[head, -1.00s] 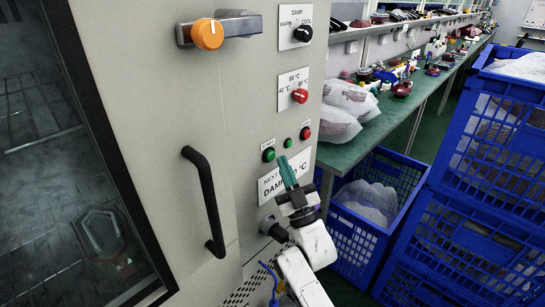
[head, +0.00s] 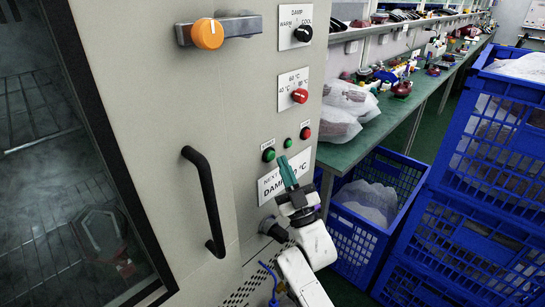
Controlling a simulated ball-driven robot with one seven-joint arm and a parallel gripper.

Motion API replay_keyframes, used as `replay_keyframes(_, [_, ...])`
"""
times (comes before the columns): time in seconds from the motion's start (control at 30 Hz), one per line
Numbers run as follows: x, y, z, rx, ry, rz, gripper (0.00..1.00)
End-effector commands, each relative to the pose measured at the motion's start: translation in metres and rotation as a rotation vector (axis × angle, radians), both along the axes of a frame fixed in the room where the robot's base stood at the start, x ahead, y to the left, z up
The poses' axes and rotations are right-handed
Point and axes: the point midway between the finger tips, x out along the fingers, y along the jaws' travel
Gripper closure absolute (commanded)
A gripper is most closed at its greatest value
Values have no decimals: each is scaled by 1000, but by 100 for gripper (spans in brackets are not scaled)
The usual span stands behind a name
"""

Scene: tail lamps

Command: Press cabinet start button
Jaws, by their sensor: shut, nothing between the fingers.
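The beige cabinet (head: 150,90) fills the left and middle of the head view. A green button (head: 268,154) with a label beside it, too small to read surely, sits on its front panel. A small green button or lamp (head: 288,142) and a red button (head: 305,133) lie up and to the right of it. My gripper (head: 283,160) has teal fingers, shut and empty. In the picture its tips are just right of and slightly below the labelled green button. I cannot tell whether the tips touch the panel.
A black door handle (head: 205,200) and an orange knob (head: 208,34) stick out from the cabinet. A red knob (head: 299,96) and a black knob (head: 303,34) are above the buttons. Blue crates (head: 470,200) and a green workbench (head: 362,146) stand on the right.

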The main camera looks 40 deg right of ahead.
Motion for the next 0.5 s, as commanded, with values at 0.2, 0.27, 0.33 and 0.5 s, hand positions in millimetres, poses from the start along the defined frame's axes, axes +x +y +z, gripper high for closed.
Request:
replay_keyframes(0.2, [1, 0, -1, 0, -1, 0, 100])
replay_keyframes(0.27, [3, 0, -1, -1, -2, 0, 100])
replay_keyframes(0.33, [5, 0, -1, -1, -2, 0, 100])
replay_keyframes(0.5, [8, 0, 0, -1, 0, -1, 100])
